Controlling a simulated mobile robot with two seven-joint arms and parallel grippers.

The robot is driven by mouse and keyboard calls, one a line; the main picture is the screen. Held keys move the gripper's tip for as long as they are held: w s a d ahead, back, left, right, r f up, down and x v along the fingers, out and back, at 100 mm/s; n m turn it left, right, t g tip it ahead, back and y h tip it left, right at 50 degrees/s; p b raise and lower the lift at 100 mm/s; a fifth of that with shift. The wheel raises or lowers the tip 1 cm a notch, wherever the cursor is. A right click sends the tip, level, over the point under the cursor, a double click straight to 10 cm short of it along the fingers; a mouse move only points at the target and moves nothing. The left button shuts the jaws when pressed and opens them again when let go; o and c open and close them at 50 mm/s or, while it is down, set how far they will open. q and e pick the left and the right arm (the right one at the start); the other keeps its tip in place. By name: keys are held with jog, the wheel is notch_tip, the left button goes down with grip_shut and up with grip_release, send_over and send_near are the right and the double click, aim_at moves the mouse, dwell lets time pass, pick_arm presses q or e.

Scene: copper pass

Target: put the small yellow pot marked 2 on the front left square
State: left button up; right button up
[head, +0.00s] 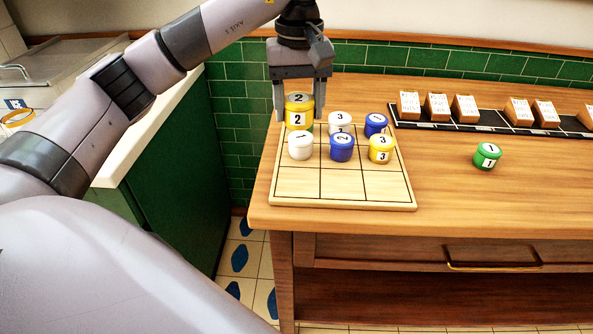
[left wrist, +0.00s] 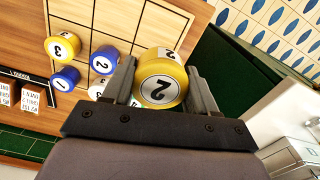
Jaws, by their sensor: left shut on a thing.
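The yellow pot marked 2 (head: 298,112) is between the fingers of my left gripper (head: 299,116), which is shut on it. The pot is held upright over the back left part of the wooden board (head: 345,201). In the left wrist view, the pot (left wrist: 160,85) sits between both fingers (left wrist: 160,72). The front row of the board, with its front left square (head: 297,183), is bare. A small green patch shows just below the held pot; I cannot tell what it belongs to. My right gripper is not in view.
On the middle row stand a white pot (head: 300,147), a blue pot (head: 341,150) and a yellow pot marked 3 (head: 381,151). Behind them are a white pot marked 3 (head: 339,121) and a blue pot (head: 376,126). A green pot (head: 487,157) stands right of the board.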

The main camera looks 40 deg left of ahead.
pick_arm(q)
send_over(298, 182)
notch_tip(298, 182, down, 8)
jog(key=shift+f+b, duration=0.2)
jog(key=shift+b, duration=0.1)
notch_tip(298, 182, down, 5)
jog(key=shift+f, duration=0.1)
jog(key=shift+w, duration=0.1)
jog(key=shift+f, duration=0.2)
jog(key=o, duration=1.1)
jog(key=shift+o, duration=0.2)
